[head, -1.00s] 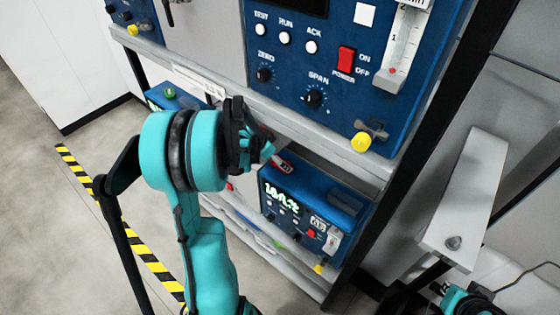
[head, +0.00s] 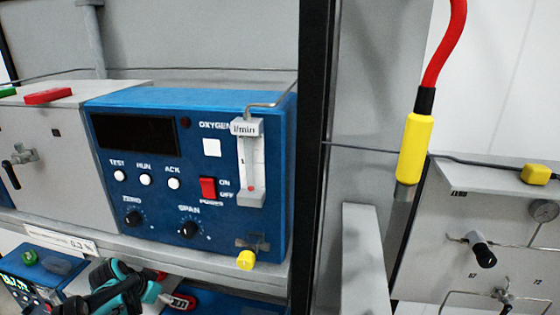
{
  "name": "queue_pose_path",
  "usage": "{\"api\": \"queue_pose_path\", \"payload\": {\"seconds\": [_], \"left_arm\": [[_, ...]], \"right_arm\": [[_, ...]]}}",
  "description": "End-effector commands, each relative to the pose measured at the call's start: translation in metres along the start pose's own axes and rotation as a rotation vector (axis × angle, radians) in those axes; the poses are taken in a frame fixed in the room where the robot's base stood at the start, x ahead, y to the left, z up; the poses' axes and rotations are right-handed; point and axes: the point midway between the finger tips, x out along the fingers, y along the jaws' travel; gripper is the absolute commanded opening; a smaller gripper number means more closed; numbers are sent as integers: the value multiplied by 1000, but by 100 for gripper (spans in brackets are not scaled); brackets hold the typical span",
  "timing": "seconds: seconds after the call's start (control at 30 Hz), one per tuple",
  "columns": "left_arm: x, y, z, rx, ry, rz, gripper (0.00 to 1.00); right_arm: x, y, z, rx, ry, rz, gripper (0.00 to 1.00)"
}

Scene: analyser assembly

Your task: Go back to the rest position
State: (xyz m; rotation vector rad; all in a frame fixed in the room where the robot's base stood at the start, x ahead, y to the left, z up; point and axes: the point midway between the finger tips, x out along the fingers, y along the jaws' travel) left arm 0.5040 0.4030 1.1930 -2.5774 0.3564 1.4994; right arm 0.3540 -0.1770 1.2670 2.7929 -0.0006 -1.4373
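My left gripper (head: 150,293) is low in the head view, left of centre, in front of the shelf edge below the blue analyser (head: 240,108). Its teal and black parts are seen from above and behind, and the fingertips are too small and overlapped to tell whether they are open. A small red and white item (head: 181,302) lies close to the fingertips; I cannot tell whether they touch it. The rest of the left arm is cut off by the bottom edge. My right gripper is not in view.
The shelf (head: 225,268) runs above my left gripper. A yellow knob (head: 246,260) sticks out from the analyser. A black rack post (head: 312,140) stands right of it. A red hose (head: 447,45) with a yellow connector (head: 415,145) hangs before a grey valve panel (head: 520,225).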

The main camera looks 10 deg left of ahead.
Motion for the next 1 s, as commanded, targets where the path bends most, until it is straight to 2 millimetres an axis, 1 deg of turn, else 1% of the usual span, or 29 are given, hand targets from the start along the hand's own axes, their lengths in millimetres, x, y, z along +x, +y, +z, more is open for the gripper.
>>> {"api": "queue_pose_path", "payload": {"seconds": [0.03,0.07,0.17,0.2,0.27,0.3,0.37,0.4,0.47,0.5,0.6,0.7,0.8,0.9,1.0], "left_arm": [[6,10,2,-1,-4,-2,95],[7,16,3,-7,-6,-4,95],[16,49,7,-29,-16,-21,95],[20,66,11,-42,-20,-30,95],[27,93,20,-62,-23,-46,95],[31,111,26,-77,-22,-59,95],[38,136,39,-99,-18,-76,95],[42,152,48,-112,-13,-87,95],[50,175,64,-131,-2,-103,95],[55,189,75,-144,8,-112,95],[69,218,102,-174,36,-130,95],[80,238,125,-198,64,-140,95],[88,250,140,-217,87,-145,95],[90,255,146,-228,99,-147,95],[90,257,147,-232,104,-147,95]], "right_arm": [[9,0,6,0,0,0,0],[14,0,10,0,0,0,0],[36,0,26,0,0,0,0],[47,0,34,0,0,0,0],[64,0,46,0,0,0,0],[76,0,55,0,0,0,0],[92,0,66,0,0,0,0],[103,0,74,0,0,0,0],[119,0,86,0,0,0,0],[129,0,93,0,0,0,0],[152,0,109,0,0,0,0],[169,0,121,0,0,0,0],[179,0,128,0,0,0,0],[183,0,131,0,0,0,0],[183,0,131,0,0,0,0]]}}
